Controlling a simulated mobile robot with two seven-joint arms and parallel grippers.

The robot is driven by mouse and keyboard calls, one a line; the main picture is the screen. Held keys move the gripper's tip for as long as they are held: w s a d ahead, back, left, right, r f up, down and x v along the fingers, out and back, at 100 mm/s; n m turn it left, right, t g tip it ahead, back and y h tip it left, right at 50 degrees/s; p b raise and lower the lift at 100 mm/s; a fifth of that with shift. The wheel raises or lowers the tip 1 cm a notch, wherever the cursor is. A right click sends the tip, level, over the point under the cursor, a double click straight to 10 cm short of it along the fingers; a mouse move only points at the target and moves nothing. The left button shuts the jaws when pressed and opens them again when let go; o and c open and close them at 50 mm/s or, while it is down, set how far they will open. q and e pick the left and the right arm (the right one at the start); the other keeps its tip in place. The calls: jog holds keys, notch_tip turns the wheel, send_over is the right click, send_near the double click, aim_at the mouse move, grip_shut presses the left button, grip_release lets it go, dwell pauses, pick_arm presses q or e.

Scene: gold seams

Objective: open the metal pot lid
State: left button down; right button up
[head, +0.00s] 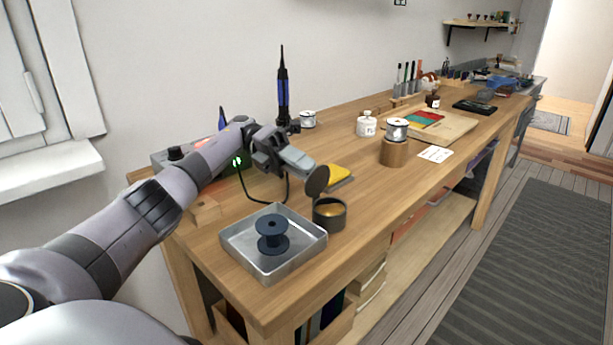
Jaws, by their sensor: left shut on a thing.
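The small dark metal pot (329,219) stands on the workbench, to the right of the metal tray. Its top is uncovered, and something golden shows inside. The pot lid (317,181) is a dark round disc, tilted steeply just above and behind the pot's rim. I cannot tell if its lower edge touches the pot. My left gripper (308,170) reaches in from the left and is shut on the lid. Its fingers partly hide the lid's far side. My right gripper is not in view.
A metal tray (236,246) holding a dark spool (272,234) sits at the near corner. A yellow pad (339,174) lies behind the pot. A wooden cylinder (394,152) with a tin on top stands farther right. Bare wood lies between pot and cylinder.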

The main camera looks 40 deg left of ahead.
pick_arm(q)
jog(key=shift+a, duration=0.1)
dwell(0.5)
jog(key=c, duration=1)
grip_release()
jog(key=shift+f, duration=0.1)
jog(key=shift+c, duration=0.2)
jog(key=o, duration=0.6)
jog(key=shift+h, duration=0.3)
jog(key=r, duration=0.8)
jog(key=shift+w+a+r+p, duration=0.1)
jog(key=shift+w+a+p, duration=0.05)
jog(key=shift+w+p, duration=0.15)
jog(key=shift+c, duration=0.2)
jog(key=shift+s+r, duration=0.25)
jog(key=shift+r, duration=0.95)
jog(key=c, duration=0.6)
jog(key=shift+o, duration=0.2)
notch_tip(320, 180, up, 10)
jog(key=p, duration=0.2)
jog(key=shift+f, duration=0.25)
